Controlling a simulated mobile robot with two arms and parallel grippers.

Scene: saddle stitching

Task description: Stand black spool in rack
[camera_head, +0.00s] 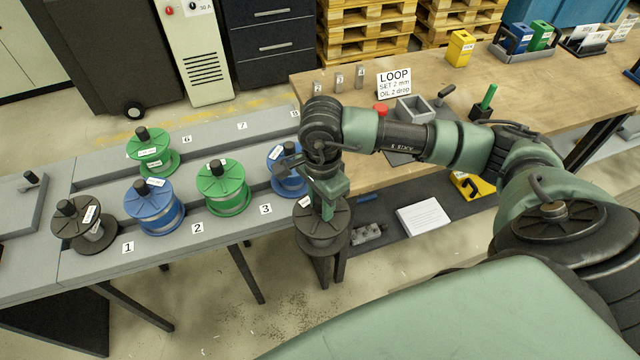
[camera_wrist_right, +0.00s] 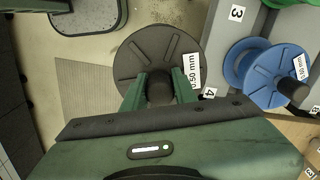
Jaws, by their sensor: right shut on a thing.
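The black spool (camera_head: 322,232) hangs upright from my right gripper (camera_head: 325,205) in the head view. In the right wrist view, the gripper (camera_wrist_right: 160,88) is shut on the centre knob of this spool (camera_wrist_right: 143,58), with its "0.50 mm" label facing right. The grey rack (camera_head: 215,131), with numbered positions, lies to the left. The spool overlaps the rack's right front end, near the number 4 label (camera_wrist_right: 209,93). Floor shows beside it in the wrist view. Its height above the rack is unclear. My left gripper is not in view.
The rack bears blue spools (camera_head: 155,207) and (camera_head: 287,180), plus green spools (camera_head: 222,190) and (camera_head: 152,152). Another dark spool (camera_head: 92,232) stands at the left. A wooden bench (camera_head: 440,80) with a LOOP sign (camera_head: 394,84) is behind my right arm. A white pad (camera_head: 425,217) lies on the dark lower shelf.

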